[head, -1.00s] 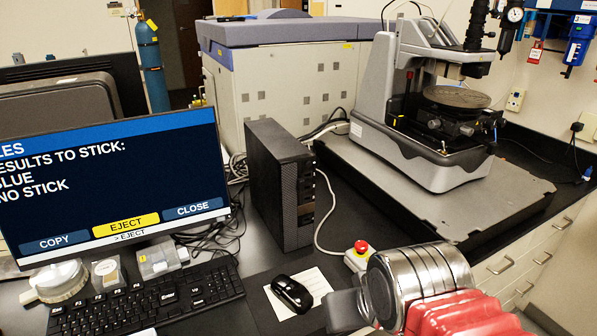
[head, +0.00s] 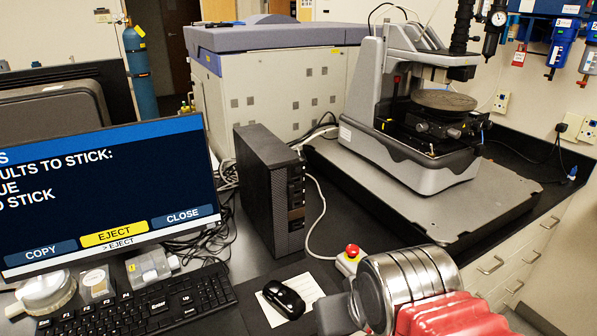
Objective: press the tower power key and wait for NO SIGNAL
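The black computer tower (head: 262,190) stands upright on the dark bench, right of the monitor. Its front panel (head: 296,205) faces right and is seen at a steep angle; I cannot make out the power key on it. My arm shows at the lower right, in front of the bench; my gripper's fingertips cannot be made out.
A red-topped stop button box (head: 351,259) stands right of the tower, close to my arm. A black mouse (head: 285,299) and keyboard (head: 150,305) lie in front. The stylus profiler (head: 410,150) stands on a grey slab (head: 480,205) at right. Cables run beside the tower.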

